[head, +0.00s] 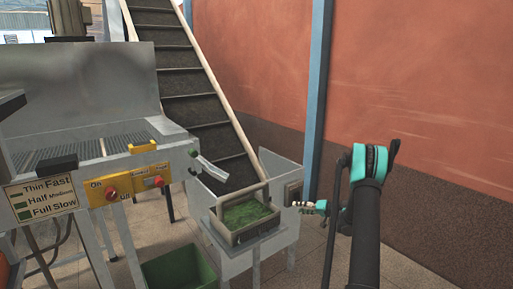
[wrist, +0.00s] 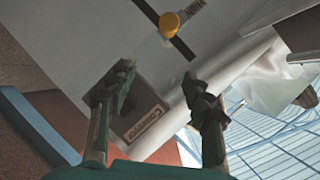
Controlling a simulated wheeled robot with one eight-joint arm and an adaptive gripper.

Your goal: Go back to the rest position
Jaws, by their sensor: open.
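My gripper (head: 303,206) is at the right in the head view, at the end of my black and teal arm. It is beside the right side of the grey feed hopper (head: 283,232) at the conveyor's foot. I cannot tell from there whether it touches it. In the wrist view my gripper (wrist: 158,74) shows two dark fingers spread apart, with nothing held between them. Beyond them is a grey panel with a yellow knob (wrist: 169,24) on a black slot. A brown label plate (wrist: 141,122) shows between the fingers.
A metal machine with yellow control panels (head: 128,186) and red buttons stands at the left. A dark inclined conveyor (head: 190,85) rises behind the hopper. An open tray of green material (head: 246,213) sits in the hopper. A green bin (head: 180,272) is below. A blue post (head: 318,85) stands behind my arm.

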